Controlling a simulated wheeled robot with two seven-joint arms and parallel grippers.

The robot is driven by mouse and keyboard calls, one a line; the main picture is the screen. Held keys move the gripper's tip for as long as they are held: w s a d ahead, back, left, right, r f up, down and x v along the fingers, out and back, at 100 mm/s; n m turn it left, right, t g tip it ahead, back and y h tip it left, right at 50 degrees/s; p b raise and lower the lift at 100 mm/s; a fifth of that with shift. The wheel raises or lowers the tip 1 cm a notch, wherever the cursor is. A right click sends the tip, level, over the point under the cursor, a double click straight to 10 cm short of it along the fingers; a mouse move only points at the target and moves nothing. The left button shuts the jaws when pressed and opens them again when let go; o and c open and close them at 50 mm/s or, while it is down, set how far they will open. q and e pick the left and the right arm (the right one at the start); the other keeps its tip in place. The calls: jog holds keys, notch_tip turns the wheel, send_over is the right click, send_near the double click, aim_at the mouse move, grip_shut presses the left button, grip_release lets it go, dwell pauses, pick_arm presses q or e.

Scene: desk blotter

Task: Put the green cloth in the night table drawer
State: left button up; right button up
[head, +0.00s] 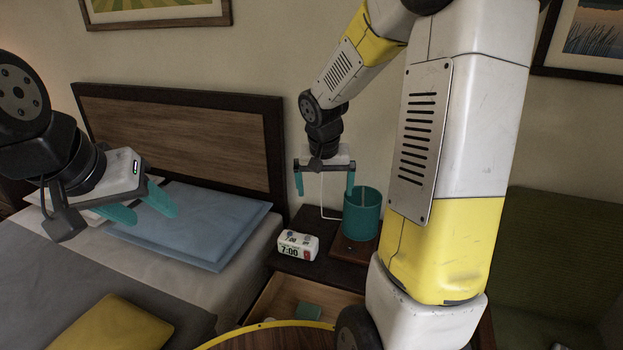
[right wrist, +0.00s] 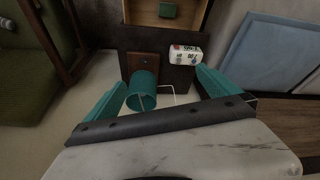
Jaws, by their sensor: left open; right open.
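The night table (head: 284,264) stands beside the bed, and its drawer (head: 268,298) is pulled open. A small green folded piece, which looks like the green cloth (head: 308,310), lies inside the drawer. It also shows in the drawer in the right wrist view (right wrist: 167,11). My right gripper (head: 325,190) is open and empty, above the back of the night table next to the teal lamp, apart from the cloth. My left gripper (head: 150,213) is open and empty over the bed, near the blue pillow. Part of the drawer is hidden by my right arm.
A teal lamp (head: 361,215) on a wooden base and a white clock (head: 298,245) stand on the night table. The bed has a blue pillow (head: 200,225) and a yellow cushion (head: 115,325). A green chair (head: 550,240) is at the right.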

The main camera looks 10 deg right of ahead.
jog(key=s+a+r+n+t+y, duration=0.1)
jog(key=s+a+r+n, duration=0.1)
jog(key=s+r, duration=0.4)
jog(key=s+a+r+n+t+y, duration=0.1)
jog(key=s+a+r, duration=0.3)
jog(key=s, duration=1)
notch_tip(320, 180, up, 3)
jog(key=shift+r+n+t+y, duration=0.2)
jog(key=shift+n+t+y, duration=0.25)
jog(key=shift+y, duration=0.35)
